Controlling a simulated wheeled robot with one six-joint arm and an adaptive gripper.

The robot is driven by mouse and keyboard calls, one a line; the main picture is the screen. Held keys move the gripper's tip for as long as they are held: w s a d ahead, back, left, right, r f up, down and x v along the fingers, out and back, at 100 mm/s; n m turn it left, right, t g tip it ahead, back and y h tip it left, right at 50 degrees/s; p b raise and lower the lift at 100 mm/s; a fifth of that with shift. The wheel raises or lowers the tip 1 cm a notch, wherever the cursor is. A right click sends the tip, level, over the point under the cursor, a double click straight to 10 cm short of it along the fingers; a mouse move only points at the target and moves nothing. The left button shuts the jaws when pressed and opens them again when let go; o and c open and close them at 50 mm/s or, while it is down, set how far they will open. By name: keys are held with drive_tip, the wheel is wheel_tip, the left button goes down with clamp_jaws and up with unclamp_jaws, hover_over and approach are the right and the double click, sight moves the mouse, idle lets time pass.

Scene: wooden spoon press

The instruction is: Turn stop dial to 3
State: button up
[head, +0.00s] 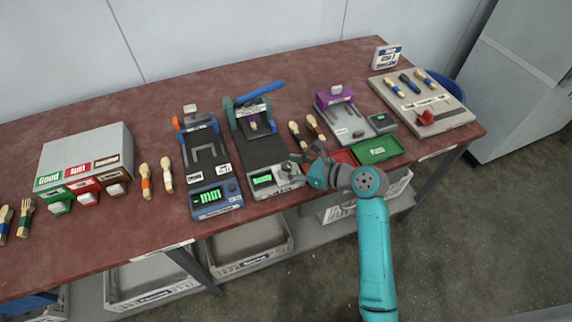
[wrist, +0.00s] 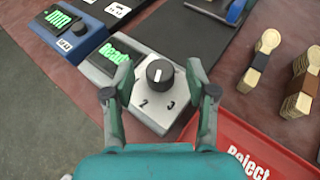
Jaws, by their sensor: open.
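The stop dial is a round black knob (wrist: 160,74) with a white mark on top, on the grey front box (wrist: 142,110) of the press with the blue lever (head: 260,92). The digits 2 and 3 are printed on the box below the knob in the wrist view. The white mark points roughly up the picture, away from both digits. A green lit display (wrist: 118,50) sits left of the knob. My gripper (wrist: 161,72) is open, one finger on each side of the knob, apparently not touching it. In the head view my gripper (head: 306,168) is at the front box's right end.
A red Reject tray (wrist: 235,145) lies close to my right finger, with a green tray (head: 378,149) beyond it. Wooden spoons (wrist: 260,62) lie behind. A blue gauge with a display (head: 215,198) stands left of the press. The table's front edge is near.

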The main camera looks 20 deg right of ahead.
drive_tip(key=shift+x, duration=0.95)
clamp_jaws()
drive_tip(key=shift+d, duration=0.1)
drive_tip(key=n+g+y, duration=0.2)
drive_tip(key=shift+n+y, duration=0.3)
drive_tip(key=shift+n, duration=0.1)
drive_tip(key=shift+n+g+y, duration=1.1)
drive_tip(key=shift+n+g, duration=1.1)
drive_tip(key=shift+g, duration=0.4)
